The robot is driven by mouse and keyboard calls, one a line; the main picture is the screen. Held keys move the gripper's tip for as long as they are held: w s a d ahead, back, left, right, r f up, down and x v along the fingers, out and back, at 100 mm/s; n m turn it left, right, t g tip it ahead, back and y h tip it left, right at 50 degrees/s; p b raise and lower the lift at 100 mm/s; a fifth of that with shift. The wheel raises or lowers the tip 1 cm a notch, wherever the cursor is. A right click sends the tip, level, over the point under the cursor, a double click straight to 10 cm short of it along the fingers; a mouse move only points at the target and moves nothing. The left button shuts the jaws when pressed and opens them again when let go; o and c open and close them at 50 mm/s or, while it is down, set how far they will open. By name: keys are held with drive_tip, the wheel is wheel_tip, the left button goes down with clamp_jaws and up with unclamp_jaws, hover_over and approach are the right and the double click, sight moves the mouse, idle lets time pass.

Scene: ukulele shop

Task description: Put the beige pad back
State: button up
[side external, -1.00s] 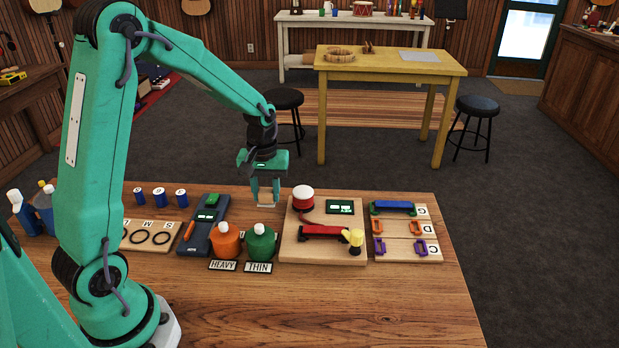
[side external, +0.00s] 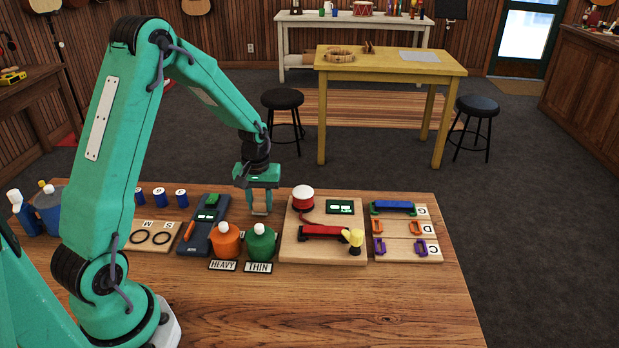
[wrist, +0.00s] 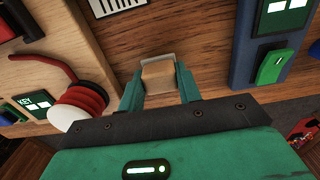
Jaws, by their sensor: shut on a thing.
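My gripper (side external: 262,211) is shut on the beige pad (wrist: 159,76), a small block with a pale grey edge. In the wrist view the pad sits between the two green fingers, over bare wood. In the side view the fingertips are low, close to the table between the dark blue device (side external: 203,228) and the wooden board (side external: 286,244). The pad is mostly hidden there, and I cannot tell whether it touches the table (side external: 330,310).
Orange (side external: 225,240) and green (side external: 262,245) bottles stand in front of my gripper, by HEAVY and THIN labels. A red-and-white spool (side external: 303,199) stands close on the right. A rack (side external: 400,247) with coloured clips lies farther right. The table's front is clear.

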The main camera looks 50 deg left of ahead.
sight(260, 200)
drive_tip(key=shift+f, duration=0.3)
drive_tip(key=shift+f, duration=0.15)
drive_tip(key=o, duration=0.9)
wheel_tip(260, 200, up, 12)
drive_tip(key=shift+r, duration=0.2)
idle(0.7)
